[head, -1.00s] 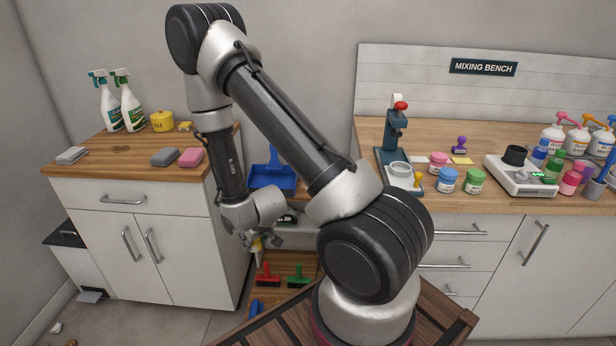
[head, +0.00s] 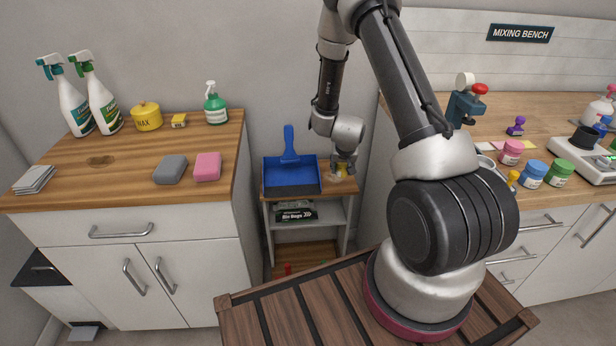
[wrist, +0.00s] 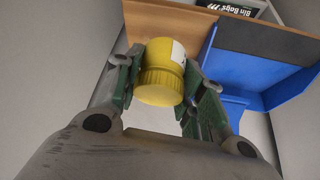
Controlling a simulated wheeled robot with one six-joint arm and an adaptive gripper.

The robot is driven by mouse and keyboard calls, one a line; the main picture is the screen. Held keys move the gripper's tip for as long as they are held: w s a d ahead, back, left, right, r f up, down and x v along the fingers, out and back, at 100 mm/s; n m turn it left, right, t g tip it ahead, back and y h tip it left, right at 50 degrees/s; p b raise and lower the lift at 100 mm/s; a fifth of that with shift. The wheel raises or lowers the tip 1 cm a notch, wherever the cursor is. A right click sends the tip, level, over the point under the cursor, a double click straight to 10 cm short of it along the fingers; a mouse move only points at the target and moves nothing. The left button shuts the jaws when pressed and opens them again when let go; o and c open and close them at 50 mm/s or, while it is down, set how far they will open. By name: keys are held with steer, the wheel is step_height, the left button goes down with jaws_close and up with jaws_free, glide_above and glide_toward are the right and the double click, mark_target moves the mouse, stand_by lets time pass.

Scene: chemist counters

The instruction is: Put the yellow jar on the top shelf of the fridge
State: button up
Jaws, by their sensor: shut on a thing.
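The yellow jar (wrist: 158,75) has a ribbed yellow lid and a white label patch. In the wrist view it sits between the two green-padded fingers of my gripper (wrist: 165,88), which is shut on it, with the lid toward the camera. In the head view my gripper (head: 341,172) is small and low at the end of the hanging forearm, over or in front of the right end of a small shelf unit. A bit of yellow shows there. No fridge is in view.
A blue dustpan (head: 291,176) stands on the small shelf unit (head: 342,187), with bin bags (head: 296,212) below. The left counter (head: 120,190) holds sponges, spray bottles and a yellow wax tin (head: 147,116). The mixing bench at right holds several jars and a scale.

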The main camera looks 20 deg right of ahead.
steer(key=w+d+r, duration=0.2)
steer(key=w, duration=0.2)
glide_toward(340, 180)
steer(key=shift+m, duration=0.4)
steer(key=x, duration=0.4)
steer(key=shift+w+f, duration=0.25)
steer(key=shift+f, duration=0.05)
steer(key=shift+f, duration=0.15)
steer(key=o, duration=1)
